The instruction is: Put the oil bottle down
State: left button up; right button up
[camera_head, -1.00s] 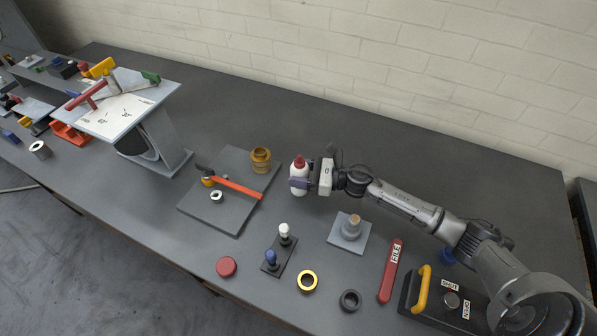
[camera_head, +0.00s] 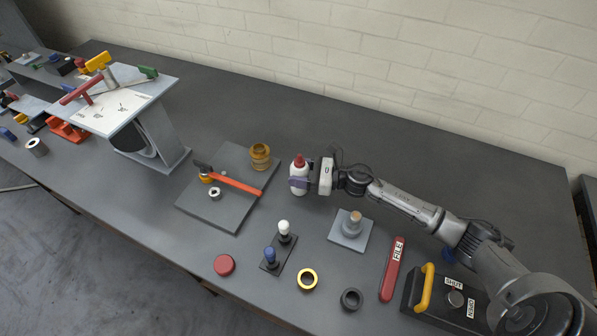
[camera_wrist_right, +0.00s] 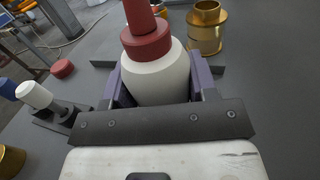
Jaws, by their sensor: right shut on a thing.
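The oil bottle (camera_head: 299,170) is white with a red cap and stands upright beside the grey plate on the bench. It also shows large in the right wrist view (camera_wrist_right: 155,75), its lower part hidden by the gripper. My right gripper (camera_head: 299,183) comes from the right and is shut around the bottle's body, with purple fingers on both sides. Whether the bottle's base touches the bench I cannot tell. My left gripper is not in view.
In front are a grey block with a peg (camera_head: 349,232), a stand with white and blue knobs (camera_head: 278,252) and a red file (camera_head: 392,268). The bench behind is clear.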

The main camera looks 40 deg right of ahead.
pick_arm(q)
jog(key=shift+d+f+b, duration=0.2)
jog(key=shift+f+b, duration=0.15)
pick_arm(e)
jog(key=shift+f, duration=0.3)
jog(key=o, duration=0.7)
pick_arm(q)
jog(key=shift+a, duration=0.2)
pick_arm(e)
jog(key=o, duration=0.4)
jog(key=shift+c, duration=0.2)
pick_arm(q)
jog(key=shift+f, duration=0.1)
